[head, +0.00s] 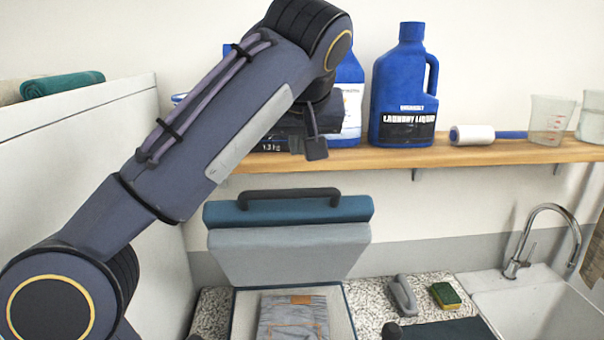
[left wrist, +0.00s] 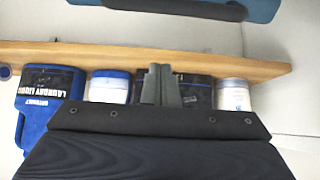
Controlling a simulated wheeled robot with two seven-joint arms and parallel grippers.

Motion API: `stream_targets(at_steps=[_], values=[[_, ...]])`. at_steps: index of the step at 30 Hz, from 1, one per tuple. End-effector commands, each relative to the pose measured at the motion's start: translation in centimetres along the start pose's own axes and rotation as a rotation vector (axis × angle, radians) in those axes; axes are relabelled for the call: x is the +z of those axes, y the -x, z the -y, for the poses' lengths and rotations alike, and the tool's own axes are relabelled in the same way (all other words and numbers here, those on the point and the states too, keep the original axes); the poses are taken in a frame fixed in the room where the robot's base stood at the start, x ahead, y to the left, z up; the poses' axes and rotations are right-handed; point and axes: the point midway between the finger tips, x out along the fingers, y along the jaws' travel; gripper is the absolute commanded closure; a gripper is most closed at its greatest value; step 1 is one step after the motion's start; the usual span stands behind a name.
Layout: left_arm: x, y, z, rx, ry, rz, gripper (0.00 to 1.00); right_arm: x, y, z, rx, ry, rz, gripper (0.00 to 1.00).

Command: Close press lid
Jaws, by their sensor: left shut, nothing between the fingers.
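The press stands open on the counter, its lid (head: 288,252) tilted up, with a grey padded underside and a blue outer shell (head: 340,209). A dark handle (head: 288,193) runs along the lid's top edge; it also shows at the top of the left wrist view (left wrist: 200,8). Folded jeans (head: 292,318) lie on the pale press bed (head: 343,318). My left gripper (head: 315,148) is above the lid, in front of the shelf, apart from the handle. Its fingers are shut and empty, as the left wrist view (left wrist: 160,85) also shows. My right gripper is not in view.
A wooden shelf (head: 480,151) behind the press holds a blue laundry liquid bottle (head: 405,90), other containers and a lint roller (head: 475,135). Right of the press are a grey iron-like item (head: 403,295), a sponge (head: 445,295) and a sink (head: 550,300).

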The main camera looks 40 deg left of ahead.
Motion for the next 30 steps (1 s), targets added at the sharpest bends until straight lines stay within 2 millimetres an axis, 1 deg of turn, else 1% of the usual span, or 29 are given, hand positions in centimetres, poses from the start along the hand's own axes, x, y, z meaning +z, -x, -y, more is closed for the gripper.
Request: stream_targets(at_steps=[1,3,8,12,17,21,30], values=[[0.1,-1.2,0.2,-0.006,0.002,0.003,1.0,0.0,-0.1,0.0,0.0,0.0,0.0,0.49],[0.1,-2.9,0.1,-0.006,0.001,0.004,1.0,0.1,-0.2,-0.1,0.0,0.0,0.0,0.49],[0.1,-6.1,0.1,-0.004,0.0,0.003,1.0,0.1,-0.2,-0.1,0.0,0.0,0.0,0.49],[2.0,-5.3,0.1,0.002,-0.004,0.0,1.0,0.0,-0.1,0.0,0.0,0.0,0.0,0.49],[3.4,-4.8,0.0,0.002,-0.002,0.001,1.0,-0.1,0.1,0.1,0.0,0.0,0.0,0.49],[3.8,-4.7,0.0,0.002,-0.002,0.001,1.0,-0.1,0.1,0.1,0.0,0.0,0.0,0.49],[3.9,-4.7,0.0,0.002,-0.002,0.0,1.0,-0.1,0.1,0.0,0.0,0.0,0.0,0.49]])
